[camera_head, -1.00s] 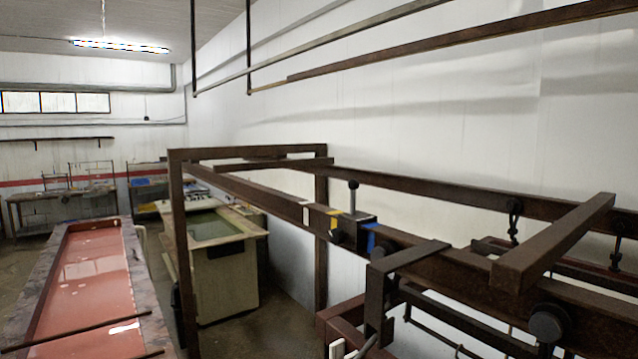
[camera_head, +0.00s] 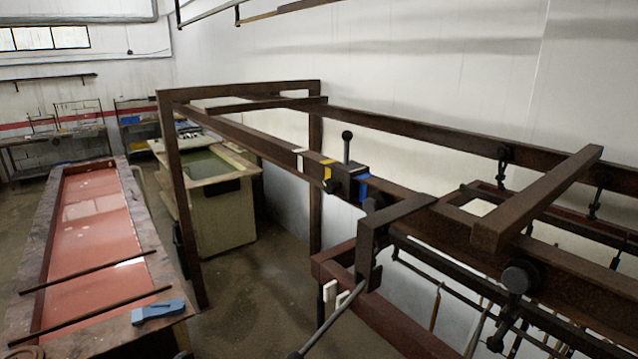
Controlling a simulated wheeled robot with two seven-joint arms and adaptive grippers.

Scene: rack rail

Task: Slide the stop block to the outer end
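The stop block (camera_head: 346,178) is a small dark block on the long brown rail (camera_head: 240,137). A post with a round black knob (camera_head: 347,135) stands up from it. A yellow mark (camera_head: 328,166) shows at its left side and a blue mark (camera_head: 363,187) at its right side. A white mark (camera_head: 299,158) lies on the rail farther left, apart from the block. A dark knob also shows low on the block's near face. Neither of my grippers shows in this view, and nothing of mine touches the block.
A brown frame post (camera_head: 185,210) carries the rail's far end. A crossbar (camera_head: 540,200) and a bracket (camera_head: 410,212) cross the near rail. A red-bottomed trough (camera_head: 95,235) with a blue tool (camera_head: 158,311) stands left. A pale tank (camera_head: 220,215) stands behind.

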